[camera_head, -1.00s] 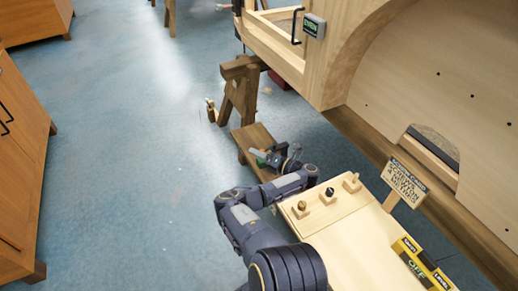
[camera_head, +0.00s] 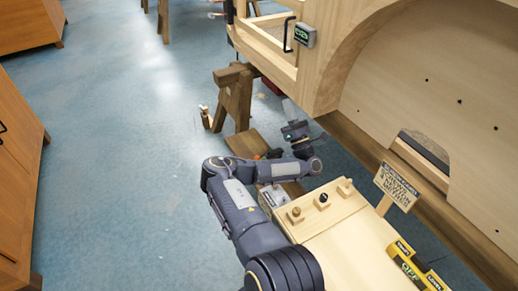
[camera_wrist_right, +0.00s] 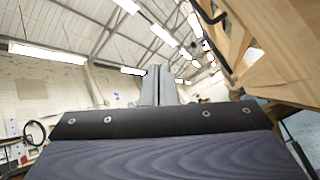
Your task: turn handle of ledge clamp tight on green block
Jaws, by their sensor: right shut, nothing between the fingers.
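My right gripper (camera_head: 288,106) is shut and empty, raised beside the lower edge of the large wooden body frame (camera_head: 313,85). In the right wrist view its fingers (camera_wrist_right: 160,85) are together and point up toward the ceiling. A small dark clamp-like part (camera_head: 229,12) sits at the far left end of the frame, with a thin grey piece (camera_head: 216,15) beside it. It is too small to tell whether this is the ledge clamp. My left gripper is out of view.
A wooden trestle (camera_head: 234,95) stands under the frame. A black handle (camera_head: 288,34) and a grey box with a green face (camera_head: 304,35) are on the frame's corner. A light workbench (camera_head: 345,240) holds small knobs and a sign (camera_head: 399,187). Blue floor at left is clear.

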